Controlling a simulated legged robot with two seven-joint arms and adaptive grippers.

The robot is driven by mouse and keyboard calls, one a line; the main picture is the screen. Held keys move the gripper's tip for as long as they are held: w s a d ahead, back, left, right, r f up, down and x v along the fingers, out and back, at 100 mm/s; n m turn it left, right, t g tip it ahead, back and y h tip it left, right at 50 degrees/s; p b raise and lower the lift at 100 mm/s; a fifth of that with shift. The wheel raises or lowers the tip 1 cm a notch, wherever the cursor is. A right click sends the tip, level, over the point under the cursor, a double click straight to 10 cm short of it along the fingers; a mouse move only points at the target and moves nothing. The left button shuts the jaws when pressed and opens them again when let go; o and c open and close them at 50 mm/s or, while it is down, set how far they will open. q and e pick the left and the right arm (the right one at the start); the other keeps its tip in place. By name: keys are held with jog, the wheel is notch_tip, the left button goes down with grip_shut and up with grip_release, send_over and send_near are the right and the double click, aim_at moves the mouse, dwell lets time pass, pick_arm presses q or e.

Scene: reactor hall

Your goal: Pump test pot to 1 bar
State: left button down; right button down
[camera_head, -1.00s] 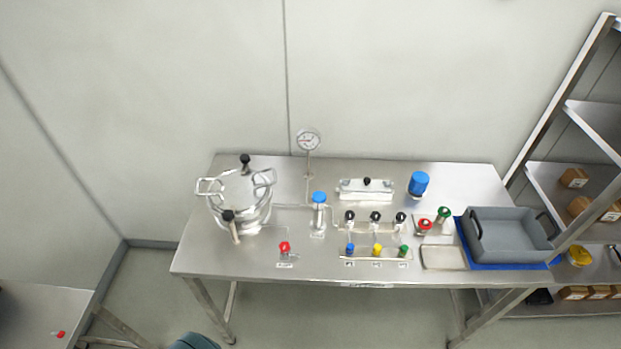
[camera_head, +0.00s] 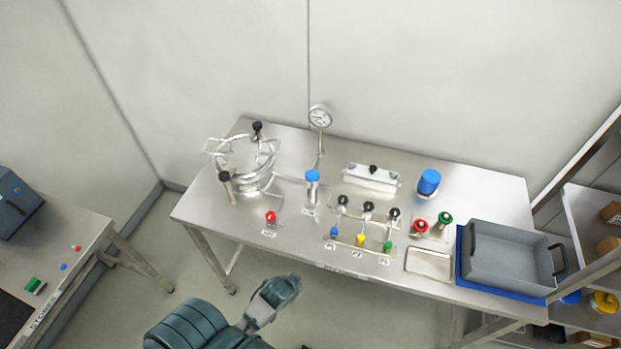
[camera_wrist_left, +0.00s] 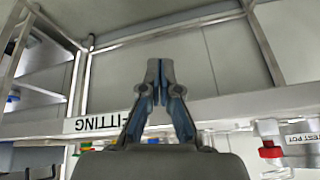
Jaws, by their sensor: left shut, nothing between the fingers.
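The test pot (camera_head: 247,180), a shiny steel vessel with side handles and black-knobbed clamps, stands at the left of the steel bench. A dial gauge (camera_head: 320,117) stands on a post behind it; its reading is too small to tell. A blue-topped cylinder (camera_head: 312,188) stands upright right of the pot. A red tap (camera_head: 270,217) sits in front of the pot; it shows in the left wrist view (camera_wrist_left: 270,150) near a "TEST POT" label. My left gripper (camera_head: 289,282) is in front of the bench, touching nothing. Its fingers (camera_wrist_left: 160,68) are shut and empty.
Black-knobbed valves (camera_head: 368,209) and blue, yellow and green taps (camera_head: 361,240) stand mid-bench. A grey crate (camera_head: 510,268) sits on a blue mat at the right. A side table (camera_head: 80,225) is at the left. The bench's front edge (camera_head: 300,261) lies beyond my left gripper.

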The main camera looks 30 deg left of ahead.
aim_at(310, 178)
pick_arm(q)
jog(key=w+a+r+n+t+y, duration=0.1)
jog(key=w+a+r+t, duration=0.1)
jog(key=w+r, duration=0.3)
jog(key=w+a+r+n+t+y, duration=0.1)
jog(key=w+a+r+t, duration=0.2)
jog(key=r, duration=1.1)
jog(key=w+a+r+n+t+y, duration=0.1)
jog(key=w+a+r+t, duration=0.2)
jog(key=w+r, duration=0.5)
jog(key=shift+w+a+r+n+t, duration=0.2)
jog(key=shift+r+n+t, duration=0.2)
jog(key=shift+r+t, duration=0.35)
pick_arm(e)
jog(key=shift+s+d+r, duration=0.15)
jog(key=shift+s+d, duration=0.05)
jog(key=shift+d, duration=0.1)
pick_arm(q)
jog(key=shift+w, duration=0.1)
